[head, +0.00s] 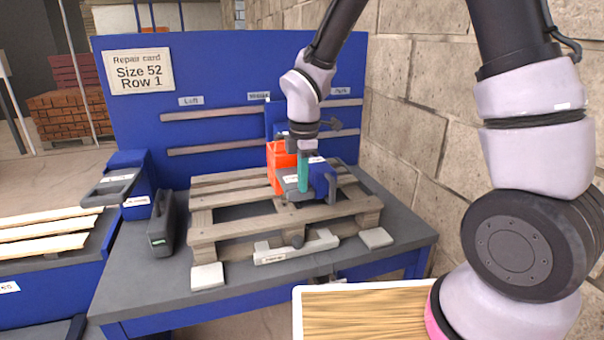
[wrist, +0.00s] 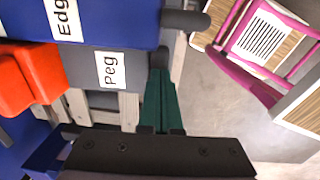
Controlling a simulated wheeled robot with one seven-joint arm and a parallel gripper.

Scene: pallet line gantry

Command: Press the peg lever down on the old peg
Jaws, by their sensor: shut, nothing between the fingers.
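A tool unit with blue, orange and grey parts stands on the wooden pallet (head: 215,233). Its grey part labelled "Peg" (wrist: 88,68) lies left of my fingers in the wrist view; it shows as a grey block (head: 290,184) in the head view. A dark rounded lever end (wrist: 160,57) is right at my fingertips; I cannot tell whether they touch it. My gripper (head: 303,189) points down at the unit, its green fingers (wrist: 160,82) shut together with nothing between them. The old peg is hidden or cannot be made out.
A blue part labelled "Edg..." (wrist: 90,18) with a dark handle (wrist: 186,20) is close by. The pallet rests on a grey bench (head: 125,283) before a blue back panel (head: 225,75). A dark grey case (head: 161,224) stands left, and a stone wall (head: 425,115) right.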

